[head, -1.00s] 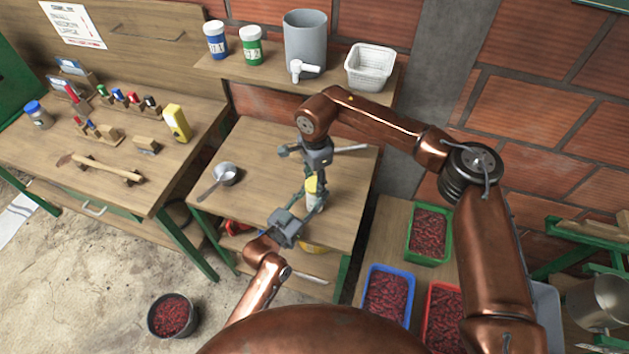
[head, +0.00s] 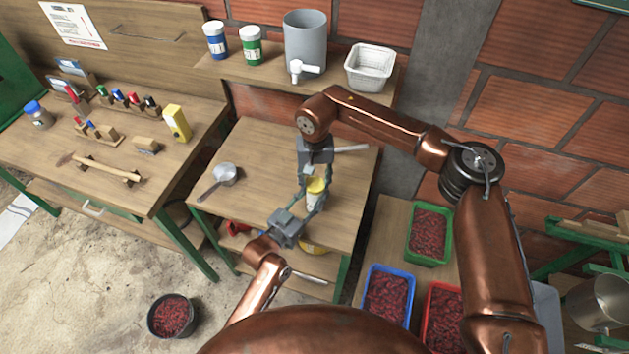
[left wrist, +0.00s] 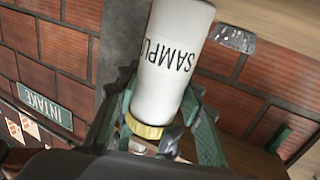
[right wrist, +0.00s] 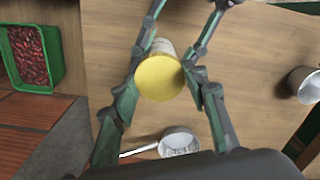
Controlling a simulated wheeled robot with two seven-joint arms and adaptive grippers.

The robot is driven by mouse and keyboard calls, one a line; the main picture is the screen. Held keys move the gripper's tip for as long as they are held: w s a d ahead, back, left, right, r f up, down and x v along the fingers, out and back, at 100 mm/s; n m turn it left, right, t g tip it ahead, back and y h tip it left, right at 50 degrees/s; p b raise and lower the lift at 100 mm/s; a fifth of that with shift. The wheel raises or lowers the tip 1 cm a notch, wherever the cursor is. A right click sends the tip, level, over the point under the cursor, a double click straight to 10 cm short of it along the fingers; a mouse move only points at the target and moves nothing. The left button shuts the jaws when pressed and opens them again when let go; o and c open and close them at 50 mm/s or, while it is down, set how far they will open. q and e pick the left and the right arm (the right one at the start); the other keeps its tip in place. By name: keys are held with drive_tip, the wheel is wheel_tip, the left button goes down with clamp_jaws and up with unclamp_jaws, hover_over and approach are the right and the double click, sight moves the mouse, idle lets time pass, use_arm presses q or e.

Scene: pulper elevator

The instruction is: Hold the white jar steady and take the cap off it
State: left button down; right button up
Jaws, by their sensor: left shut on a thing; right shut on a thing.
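The white jar (head: 314,199) stands upright on the small wooden table, with its yellow cap (head: 316,185) on top. In the left wrist view the jar (left wrist: 172,60) appears upside down, with the dark word SAMPLE on its side and the cap (left wrist: 145,131) below. My left gripper (head: 311,203) is shut on the jar's body from the near side. My right gripper (head: 314,178) comes from above and is shut on the cap. In the right wrist view its fingers flank the cap (right wrist: 159,78). Whether the cap has loosened is not visible.
A metal scoop (head: 225,174) lies on the table (head: 255,150) left of the jar. Another metal pan (right wrist: 180,141), with its handle out to one side, lies close to the jar. Crates of red cherries (head: 430,231) stand to the right. A shelf (head: 260,72) holds containers behind.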

sight(315, 184)
drive_tip(key=shift+r, duration=0.15)
drive_tip(key=shift+r, duration=0.95)
drive_tip(key=shift+r, duration=2.05)
use_arm(q)
drive_tip(key=c, duration=1.2)
unclamp_jaws()
drive_tip(key=shift+s+a, duration=0.1)
